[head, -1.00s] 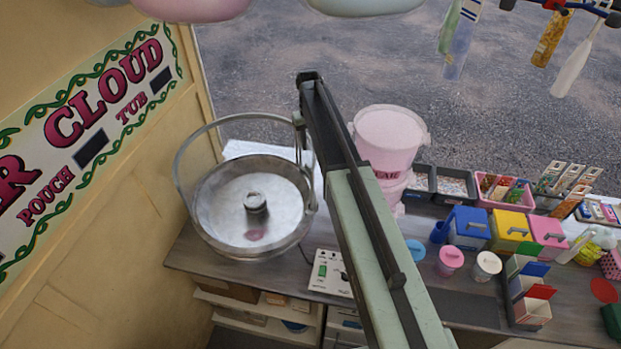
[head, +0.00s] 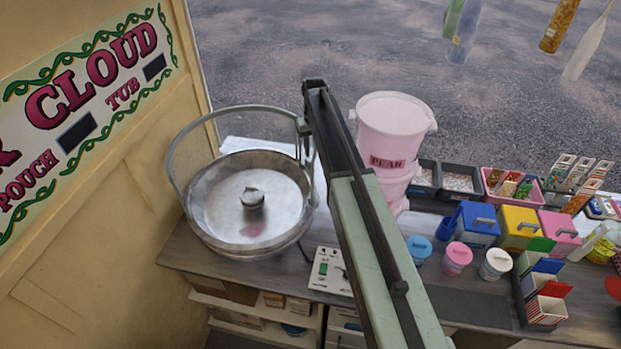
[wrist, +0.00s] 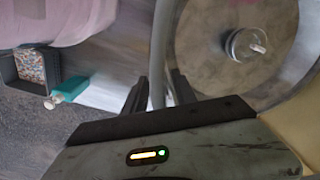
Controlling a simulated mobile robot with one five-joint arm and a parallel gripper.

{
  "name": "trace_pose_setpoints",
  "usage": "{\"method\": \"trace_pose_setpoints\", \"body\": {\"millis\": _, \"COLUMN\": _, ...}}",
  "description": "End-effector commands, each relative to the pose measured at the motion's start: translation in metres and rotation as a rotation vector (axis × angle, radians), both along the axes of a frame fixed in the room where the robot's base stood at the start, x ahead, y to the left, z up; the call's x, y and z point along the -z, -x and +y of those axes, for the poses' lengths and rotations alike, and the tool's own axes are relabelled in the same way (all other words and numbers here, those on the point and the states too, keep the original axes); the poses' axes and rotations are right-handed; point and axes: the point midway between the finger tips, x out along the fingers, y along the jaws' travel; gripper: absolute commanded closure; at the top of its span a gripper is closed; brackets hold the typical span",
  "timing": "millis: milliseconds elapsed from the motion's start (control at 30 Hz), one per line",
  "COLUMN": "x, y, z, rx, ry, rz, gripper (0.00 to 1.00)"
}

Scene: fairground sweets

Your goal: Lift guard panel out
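The guard panel (head: 190,136) is a clear curved sheet with a grey rim. It stands around the back and left of the round metal bowl (head: 210,225) of the candy-floss machine, a hub (head: 252,198) at its centre. My gripper (head: 303,126) is at the panel's right end, above the bowl's rim. In the wrist view, its dark fingers (wrist: 158,95) lie on either side of the panel's pale grey edge (wrist: 159,45). Whether they press on it cannot be told. The panel's lower edge is hard to make out.
Pink tubs (head: 395,125) stand just right of my arm, with dark trays (head: 460,180) beyond. Coloured boxes and small pots fill the right of the counter. A control box (head: 330,270) sits in front of the bowl. The wall with the sign (head: 85,85) is close at left.

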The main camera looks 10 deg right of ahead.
Motion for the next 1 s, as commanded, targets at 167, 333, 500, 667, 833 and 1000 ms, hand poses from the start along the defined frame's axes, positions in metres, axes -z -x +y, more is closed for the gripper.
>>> {"method": "trace_pose_setpoints", "body": {"millis": 167, "x": 0.004, "y": 0.000, "z": 0.000, "rx": 0.000, "ry": 0.000, "rz": 0.000, "gripper": 0.67}}
{"method": "trace_pose_setpoints", "body": {"millis": 333, "x": 0.003, "y": 0.000, "z": 0.000, "rx": 0.001, "ry": 0.000, "rz": 0.000, "gripper": 0.95}}
{"method": "trace_pose_setpoints", "body": {"millis": 500, "x": 0.003, "y": 0.000, "z": 0.000, "rx": 0.001, "ry": 0.000, "rz": 0.000, "gripper": 1.00}}
{"method": "trace_pose_setpoints", "body": {"millis": 667, "x": 0.003, "y": 0.000, "z": -0.001, "rx": 0.000, "ry": 0.000, "rz": 0.000, "gripper": 1.00}}
{"method": "trace_pose_setpoints", "body": {"millis": 833, "x": -0.003, "y": 0.000, "z": -0.001, "rx": 0.000, "ry": 0.000, "rz": 0.000, "gripper": 1.00}}
{"method": "trace_pose_setpoints", "body": {"millis": 1000, "x": -0.023, "y": 0.000, "z": -0.001, "rx": 0.000, "ry": 0.000, "rz": 0.001, "gripper": 1.00}}
